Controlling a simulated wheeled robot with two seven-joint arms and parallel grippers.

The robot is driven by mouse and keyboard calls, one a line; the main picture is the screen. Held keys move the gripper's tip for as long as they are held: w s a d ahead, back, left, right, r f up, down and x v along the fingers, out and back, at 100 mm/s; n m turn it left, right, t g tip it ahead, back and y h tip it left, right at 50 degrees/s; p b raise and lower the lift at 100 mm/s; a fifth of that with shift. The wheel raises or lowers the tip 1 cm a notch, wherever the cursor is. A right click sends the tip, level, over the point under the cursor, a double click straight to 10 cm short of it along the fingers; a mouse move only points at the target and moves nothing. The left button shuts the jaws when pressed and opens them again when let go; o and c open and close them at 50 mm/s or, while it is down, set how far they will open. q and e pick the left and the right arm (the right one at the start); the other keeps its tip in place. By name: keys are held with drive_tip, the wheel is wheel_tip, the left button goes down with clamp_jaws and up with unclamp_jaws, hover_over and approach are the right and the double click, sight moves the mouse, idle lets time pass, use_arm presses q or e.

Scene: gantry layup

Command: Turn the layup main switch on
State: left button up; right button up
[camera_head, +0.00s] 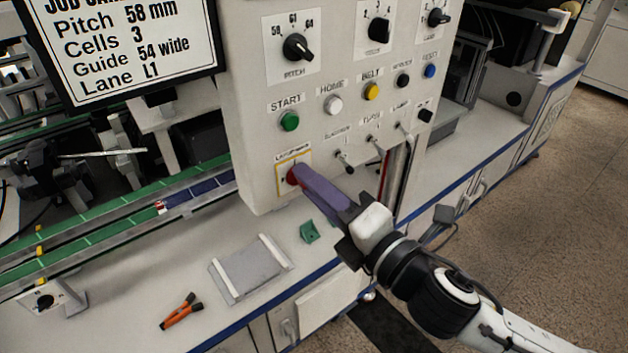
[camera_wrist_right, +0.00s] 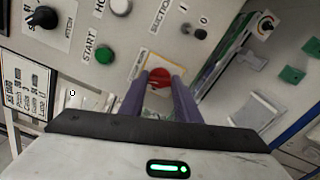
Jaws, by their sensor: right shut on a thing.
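The layup main switch (camera_head: 294,176) is a red knob on a yellow-edged plate, low on the left of the control panel. In the right wrist view the red knob (camera_wrist_right: 161,76) sits between the tips of the purple fingers. My right gripper (camera_head: 298,174) reaches in from the lower right and is shut on the red knob. Its fingers hide part of the knob and plate, and I cannot read the knob's position. My left gripper is not in view.
The panel (camera_head: 255,108) carries a green START button (camera_head: 290,121), other coloured buttons, rotary knobs and small toggles close above the switch. Below lie a grey plate (camera_head: 249,270), a green block (camera_head: 310,232) and orange-handled pliers (camera_head: 181,312) on the bench.

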drive_tip(key=m+p, duration=0.1)
drive_tip(key=m, duration=0.2)
drive_tip(key=shift+m, duration=0.3)
idle(0.5)
drive_tip(key=o, duration=1)
drive_tip(key=shift+o, duration=0.2)
drive_tip(key=shift+s+d+f, duration=0.1)
drive_tip(key=b+v, duration=0.2)
drive_tip(key=v, duration=0.8)
